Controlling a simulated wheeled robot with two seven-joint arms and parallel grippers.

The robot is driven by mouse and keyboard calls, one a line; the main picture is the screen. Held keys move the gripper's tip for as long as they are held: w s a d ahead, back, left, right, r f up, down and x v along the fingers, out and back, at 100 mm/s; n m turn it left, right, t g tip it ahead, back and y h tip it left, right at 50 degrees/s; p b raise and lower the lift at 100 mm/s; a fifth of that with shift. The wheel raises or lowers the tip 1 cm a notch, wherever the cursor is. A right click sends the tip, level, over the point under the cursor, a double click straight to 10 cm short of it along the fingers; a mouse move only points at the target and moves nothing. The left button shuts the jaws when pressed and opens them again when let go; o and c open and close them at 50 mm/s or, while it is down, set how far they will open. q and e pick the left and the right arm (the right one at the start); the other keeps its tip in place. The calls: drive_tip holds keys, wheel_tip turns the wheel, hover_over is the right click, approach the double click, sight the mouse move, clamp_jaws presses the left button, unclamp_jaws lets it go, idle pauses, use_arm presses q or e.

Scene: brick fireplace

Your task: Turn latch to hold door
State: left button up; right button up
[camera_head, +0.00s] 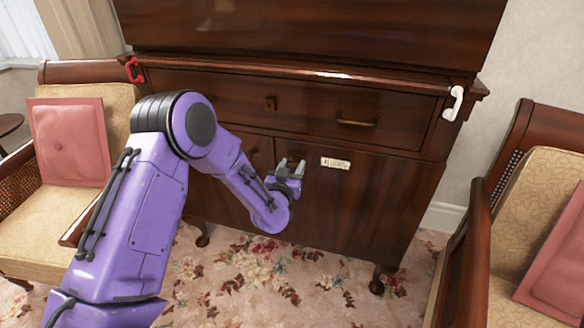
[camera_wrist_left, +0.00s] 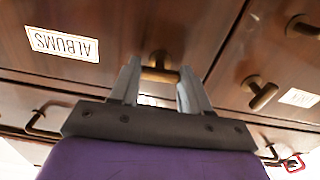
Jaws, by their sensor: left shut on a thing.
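A dark wooden cabinet (camera_head: 370,185) stands in front of me, with a drawer above two lower doors. In the left wrist view, a small brass latch (camera_wrist_left: 160,72) with a short crossbar sits between the fingers of my left gripper (camera_wrist_left: 160,88). The crossbar lies roughly level in that upside-down picture. In the head view my left gripper (camera_head: 290,165) is at the top of the doors near the middle, shut on the latch, which its fingers hide there. The right door, labelled ALBUMS (camera_head: 335,163), looks closed. My right gripper is out of view.
A second brass T-shaped handle (camera_wrist_left: 260,93) is beside the latch. The drawer has a brass pull (camera_head: 357,122) at right. A red hook (camera_head: 134,70) and a white hook (camera_head: 454,103) are at the cabinet's upper corners. Cushioned chairs (camera_head: 110,100) (camera_head: 540,170) flank the cabinet.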

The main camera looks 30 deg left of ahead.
use_arm(q)
drive_tip(key=n, duration=0.4)
drive_tip(key=shift+n, duration=0.4)
drive_tip(key=n, duration=0.4)
drive_tip(key=shift+n, duration=0.3)
drive_tip(key=n+b, duration=0.1)
drive_tip(key=n, duration=0.3)
drive_tip(key=shift+a, duration=0.1)
drive_tip(key=shift+n+b, duration=0.35)
drive_tip(key=shift+n, duration=1.55)
drive_tip(key=o, duration=1.1)
drive_tip(key=shift+c, duration=0.2)
